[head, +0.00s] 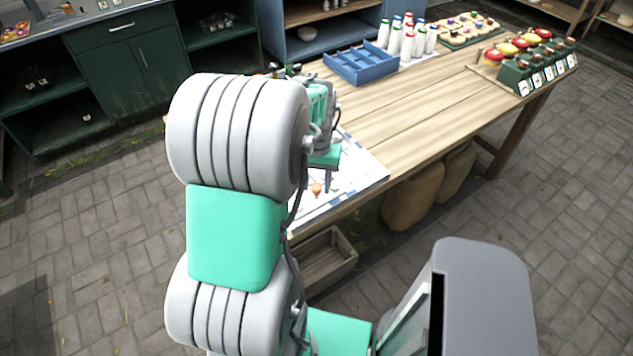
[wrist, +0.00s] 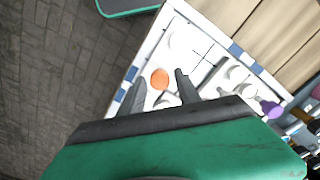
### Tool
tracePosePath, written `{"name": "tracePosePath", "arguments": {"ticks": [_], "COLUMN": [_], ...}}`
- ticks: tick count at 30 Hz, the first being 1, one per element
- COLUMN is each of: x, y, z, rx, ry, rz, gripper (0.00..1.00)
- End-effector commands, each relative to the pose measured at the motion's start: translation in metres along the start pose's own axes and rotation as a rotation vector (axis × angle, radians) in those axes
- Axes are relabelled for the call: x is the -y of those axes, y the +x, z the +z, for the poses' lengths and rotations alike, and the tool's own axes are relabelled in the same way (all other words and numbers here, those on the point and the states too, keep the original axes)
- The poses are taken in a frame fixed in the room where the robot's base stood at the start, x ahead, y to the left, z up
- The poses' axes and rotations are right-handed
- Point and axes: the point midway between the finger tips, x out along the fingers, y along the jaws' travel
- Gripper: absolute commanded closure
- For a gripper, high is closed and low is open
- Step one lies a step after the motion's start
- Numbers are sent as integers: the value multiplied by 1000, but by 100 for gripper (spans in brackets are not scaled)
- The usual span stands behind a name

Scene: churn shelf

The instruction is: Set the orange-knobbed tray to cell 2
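The orange knob (wrist: 160,79) shows as a round orange disc in the wrist view, on a white surface with blue patches. It also shows in the head view (head: 317,188), near the table's front left corner. The tray under the knob is hard to tell from the white board (head: 363,168). My gripper (wrist: 162,77) is open, with one finger on each side of the knob as seen from above. I cannot tell how high the fingertips are over it. My arm hides the board's left part in the head view. No cell numbers are readable.
A purple knob (wrist: 271,109) and pale round shapes lie to the right in the wrist view. A blue divided tray (head: 361,66), several white bottles (head: 407,42) and a green rack (head: 537,66) stand farther along the table. The middle tabletop (head: 440,105) is clear.

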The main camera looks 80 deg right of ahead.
Motion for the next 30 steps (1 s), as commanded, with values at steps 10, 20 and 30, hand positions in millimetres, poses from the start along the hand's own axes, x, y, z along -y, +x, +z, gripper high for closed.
{"name": "tracePosePath", "arguments": {"ticks": [10,20,30], "x": [0,0,0], "y": [0,-1,-1], "z": [0,0,0], "rx": [0,0,-1], "ry": [1,1,1], "rz": [0,0,0], "gripper": [90,100,100]}}
